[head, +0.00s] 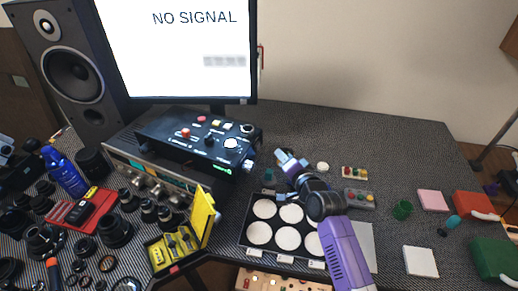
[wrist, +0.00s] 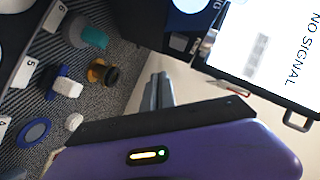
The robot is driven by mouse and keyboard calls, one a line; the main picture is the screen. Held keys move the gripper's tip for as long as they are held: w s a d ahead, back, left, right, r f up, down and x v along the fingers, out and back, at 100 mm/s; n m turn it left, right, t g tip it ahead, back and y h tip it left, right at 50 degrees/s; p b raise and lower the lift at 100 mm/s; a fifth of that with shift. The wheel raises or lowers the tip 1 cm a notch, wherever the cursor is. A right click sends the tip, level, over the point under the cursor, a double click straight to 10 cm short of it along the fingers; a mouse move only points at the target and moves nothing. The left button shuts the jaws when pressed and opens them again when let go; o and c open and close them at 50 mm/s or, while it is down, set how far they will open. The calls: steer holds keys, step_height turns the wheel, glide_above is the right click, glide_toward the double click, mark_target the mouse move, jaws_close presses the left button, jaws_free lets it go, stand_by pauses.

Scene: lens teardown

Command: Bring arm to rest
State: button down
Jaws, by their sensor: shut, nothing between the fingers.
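My gripper (head: 287,160) is at the end of my purple and dark arm, above the table behind the tray with round white wells. Its fingers point up and to the left, toward the black control box. In the wrist view the fingers of my gripper (wrist: 158,90) lie close together with nothing between them. My arm covers the right part of the tray (head: 243,245) in the head view.
A black control box (head: 200,135) stands left of my gripper, below a monitor (head: 180,50). An open yellow case (head: 201,215) and many lens parts crowd the left. The table's back right is clear.

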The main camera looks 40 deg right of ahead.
steer(key=shift+s+d, duration=0.3)
steer(key=shift+s, duration=0.3)
step_height(320, 180, up, 4)
steer(key=d+n+t+h, duration=0.1)
steer(key=n, duration=0.1)
steer(key=s+a+n+y, duration=0.2)
steer(key=s+a+n, duration=0.2)
steer(key=s+a, duration=0.4)
steer(key=s+a+r+n+y, duration=0.1)
steer(key=s+a+n+y, duration=0.1)
steer(key=s+a+n, duration=0.3)
steer(key=s+a+n+y, duration=0.2)
steer(key=s+a+n, duration=0.2)
steer(key=s+a, duration=0.9)
steer(key=s, duration=1.1)
steer(key=shift+a+r+g, duration=0.25)
steer(key=shift+r+g, duration=0.15)
